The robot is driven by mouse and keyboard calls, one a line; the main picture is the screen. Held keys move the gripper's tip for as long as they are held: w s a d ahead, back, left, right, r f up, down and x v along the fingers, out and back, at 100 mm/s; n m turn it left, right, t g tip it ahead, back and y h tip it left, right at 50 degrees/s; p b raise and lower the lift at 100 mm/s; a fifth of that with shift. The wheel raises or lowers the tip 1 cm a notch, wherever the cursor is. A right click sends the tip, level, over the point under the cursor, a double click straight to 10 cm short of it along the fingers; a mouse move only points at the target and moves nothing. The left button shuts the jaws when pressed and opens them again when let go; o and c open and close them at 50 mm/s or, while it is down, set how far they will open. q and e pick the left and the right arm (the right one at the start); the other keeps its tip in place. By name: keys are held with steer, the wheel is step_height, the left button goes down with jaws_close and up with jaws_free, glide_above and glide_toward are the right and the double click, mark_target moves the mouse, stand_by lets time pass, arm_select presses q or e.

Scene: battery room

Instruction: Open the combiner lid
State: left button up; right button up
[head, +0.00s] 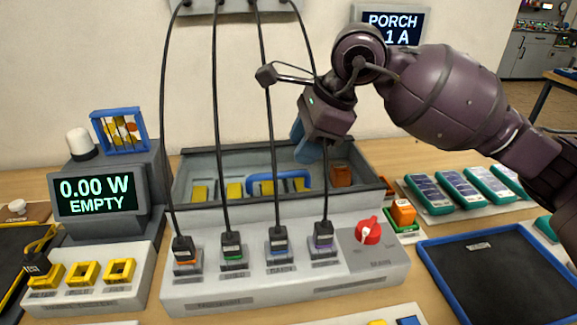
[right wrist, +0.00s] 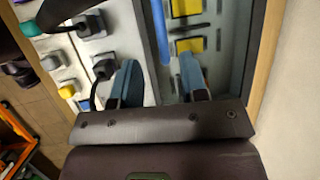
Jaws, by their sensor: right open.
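The combiner (head: 200,280) is a grey box on the table with several black plugs in its front and a red main switch (head: 368,230). Behind the plugs is its bay with a dark rim (head: 385,184); yellow blocks show inside. A blue handle (head: 278,178) spans the middle of the bay; whether a clear lid carries it I cannot tell. My right gripper (head: 309,150) is open above the bay's right part, fingers down, near the handle's right end. In the right wrist view a blue bar, likely the handle (right wrist: 159,32), lies ahead between the open blue fingers (right wrist: 160,82).
Black cables (head: 216,120) hang from above to the plugs, close to my right gripper. A display (head: 95,194) reading 0.00 W EMPTY stands left. A blue-rimmed tray (head: 470,238) and teal battery packs (head: 424,194) lie right.

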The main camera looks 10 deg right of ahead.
mark_target(289, 174)
steer(key=b+x, duration=0.1)
steer(key=x, duration=0.5)
steer(key=shift+w+f, duration=0.1)
steer(key=shift+f, duration=0.05)
steer(key=shift+c, duration=0.3)
jaws_close()
